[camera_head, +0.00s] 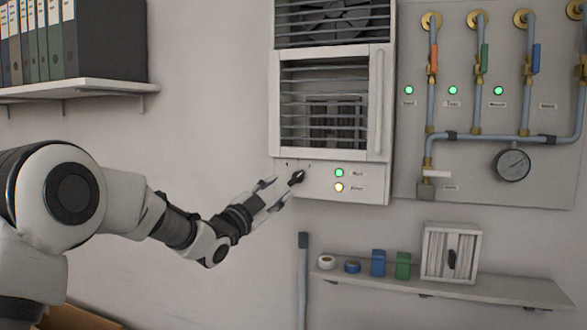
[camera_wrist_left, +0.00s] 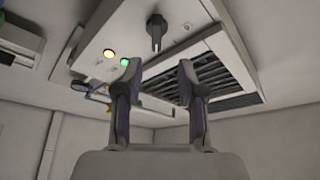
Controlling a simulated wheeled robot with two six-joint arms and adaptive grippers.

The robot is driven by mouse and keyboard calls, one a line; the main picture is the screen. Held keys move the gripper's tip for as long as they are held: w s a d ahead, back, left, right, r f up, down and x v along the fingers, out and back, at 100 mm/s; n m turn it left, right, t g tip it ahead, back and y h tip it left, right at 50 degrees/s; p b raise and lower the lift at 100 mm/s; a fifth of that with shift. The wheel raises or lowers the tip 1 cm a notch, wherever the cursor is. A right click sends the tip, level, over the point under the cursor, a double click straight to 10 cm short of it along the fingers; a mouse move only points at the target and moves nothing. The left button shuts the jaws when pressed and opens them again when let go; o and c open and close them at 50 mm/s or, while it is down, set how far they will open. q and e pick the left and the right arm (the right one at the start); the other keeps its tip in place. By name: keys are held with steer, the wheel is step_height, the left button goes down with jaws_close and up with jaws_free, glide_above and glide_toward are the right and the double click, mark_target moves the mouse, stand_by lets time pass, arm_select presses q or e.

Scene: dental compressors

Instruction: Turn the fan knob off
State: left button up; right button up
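The fan knob (camera_head: 297,177) is a small black knob on the lower left of the white fan unit's front panel (camera_head: 370,190). In the left wrist view the knob (camera_wrist_left: 156,32) shows beyond and between the fingertips, apart from them. My left gripper (camera_head: 277,190) is open and empty, its fingers pointing at the knob, with one fingertip close to it in the head view. In the left wrist view both fingers (camera_wrist_left: 158,70) stand apart. A green light (camera_head: 339,173) and an amber light (camera_head: 339,187) are lit beside the knob. My right gripper is not in view.
A slatted grille door (camera_head: 330,105) with a vertical handle is above the knob. A pipe panel with valves and a gauge (camera_head: 512,165) is to the right. A shelf (camera_head: 470,287) with tape rolls and small boxes is below. A binder shelf (camera_head: 75,90) is at upper left.

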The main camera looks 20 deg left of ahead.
mark_target(295, 179)
arm_select(q)
steer(key=p+x, duration=0.4)
steer(key=x, duration=0.2)
steer(key=shift+w, duration=0.35)
steer(key=shift+w+d+f, duration=0.1)
steer(key=shift+w+d, duration=0.15)
steer(key=shift+w, duration=0.1)
steer(key=shift+f, duration=0.1)
jaws_close()
